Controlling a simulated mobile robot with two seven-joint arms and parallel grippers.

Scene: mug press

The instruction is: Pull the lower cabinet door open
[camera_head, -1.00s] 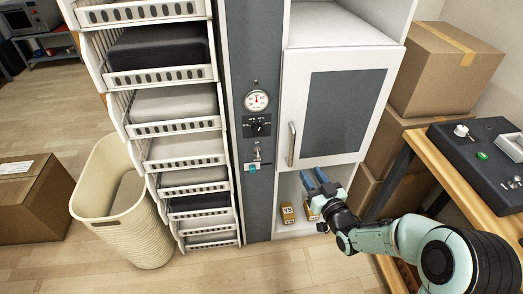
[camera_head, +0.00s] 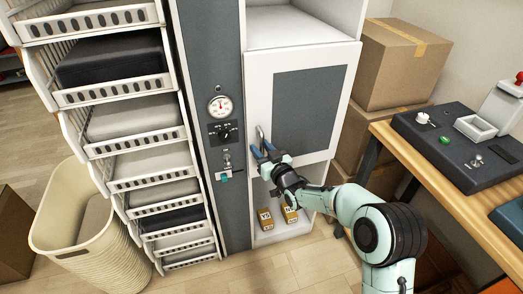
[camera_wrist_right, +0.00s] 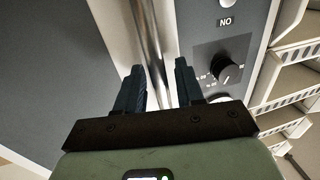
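The lower cabinet door (camera_head: 337,100) is white with a grey panel (camera_head: 308,112) and looks closed. Its upright metal handle (camera_head: 261,133) is near the door's left edge. My right gripper (camera_head: 265,154) is at the lower part of this handle, with its blue fingers pointing up toward it. In the right wrist view, the handle (camera_wrist_right: 149,40) runs down between the two open fingers of my right gripper (camera_wrist_right: 158,88). I see a gap on each side of the bar, so the fingers are not closed on it. My left gripper is not in view.
Left of the door is a grey column with a gauge (camera_head: 220,107), a dial and a small lever. Small boxes (camera_head: 265,219) stand in the open compartment below. A wooden table (camera_head: 440,172) and cardboard boxes (camera_head: 381,65) are at the right.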

